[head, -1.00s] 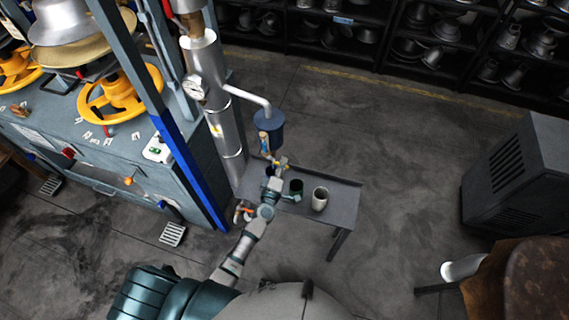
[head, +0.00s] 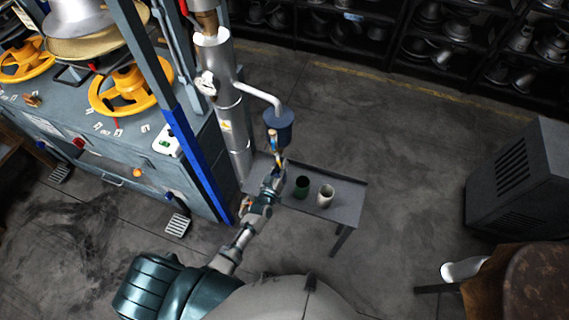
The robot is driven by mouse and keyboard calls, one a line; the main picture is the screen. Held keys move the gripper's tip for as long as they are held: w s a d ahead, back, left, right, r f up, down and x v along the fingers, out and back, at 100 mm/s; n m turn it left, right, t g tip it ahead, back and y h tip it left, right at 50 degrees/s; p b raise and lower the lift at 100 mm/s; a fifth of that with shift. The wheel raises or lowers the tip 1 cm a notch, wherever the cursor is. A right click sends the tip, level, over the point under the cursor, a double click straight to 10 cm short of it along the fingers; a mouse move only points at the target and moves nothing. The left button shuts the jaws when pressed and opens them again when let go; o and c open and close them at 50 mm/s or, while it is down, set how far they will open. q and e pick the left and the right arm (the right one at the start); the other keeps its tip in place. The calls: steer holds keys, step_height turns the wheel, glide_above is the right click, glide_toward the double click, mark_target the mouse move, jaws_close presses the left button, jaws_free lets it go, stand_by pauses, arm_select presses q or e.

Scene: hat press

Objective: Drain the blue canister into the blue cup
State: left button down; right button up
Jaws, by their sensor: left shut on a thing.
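The blue canister (head: 279,131) hangs from a bent pipe at the upper middle.
A green cup (head: 302,187) and a cream cup (head: 326,196) stand on the small grey table (head: 348,203), right of my gripper. The press with yellow wheels (head: 130,88) and its blue post (head: 197,160) are at left. A grey cabinet (head: 520,180) stands at right. Open floor lies between.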

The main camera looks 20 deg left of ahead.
arm_select(q)
steer(key=shift+w+a+m+p, duration=0.15)
steer(key=shift+a+m, duration=0.2)
steer(key=shift+m, duration=0.35)
steer(key=shift+s+a+m+p, duration=0.15)
steer(key=shift+a+m, duration=0.2)
steer(key=shift+m, duration=0.35)
steer(key=shift+w+a+m+p, duration=0.15)
steer(key=shift+a+m, duration=0.2)
steer(key=shift+m, duration=0.35)
steer(key=c, duration=1.1)
jaws_free()
steer(key=shift+f, duration=0.1)
steer(key=s, duration=1.2)
steer(key=shift+s+a, duration=0.15)
steer(key=shift+a, duration=0.1)
